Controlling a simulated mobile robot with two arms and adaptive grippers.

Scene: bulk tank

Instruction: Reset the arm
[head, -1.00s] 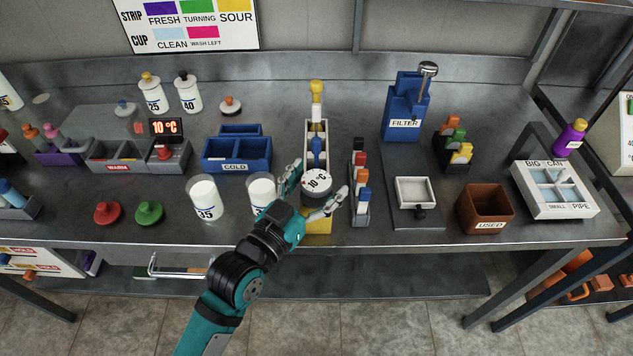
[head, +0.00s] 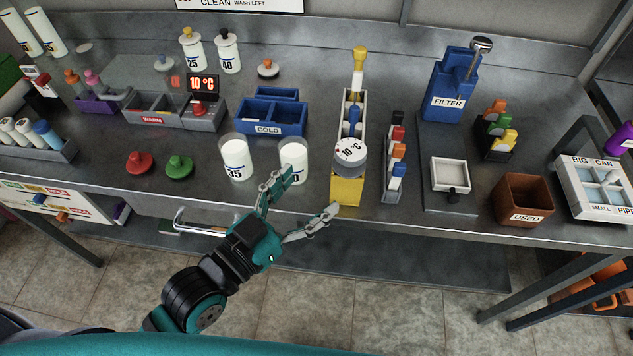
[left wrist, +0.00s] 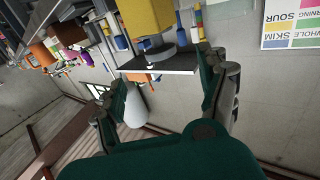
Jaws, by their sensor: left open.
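My left gripper (head: 298,207) is open and empty in the head view, in front of the bench's front edge. Its fingers also show in the left wrist view (left wrist: 165,95), spread apart with nothing held between them. Its left finger shows just in front of a white cup near the bench edge. My right gripper is not in view.
Two white cups, one marked 35 (head: 236,160) and another (head: 293,163), stand near the front edge. Red (head: 139,164) and green (head: 179,167) knobs lie to the left. A brown USED bin (head: 522,198) stands at right. Floor space in front of the bench is clear.

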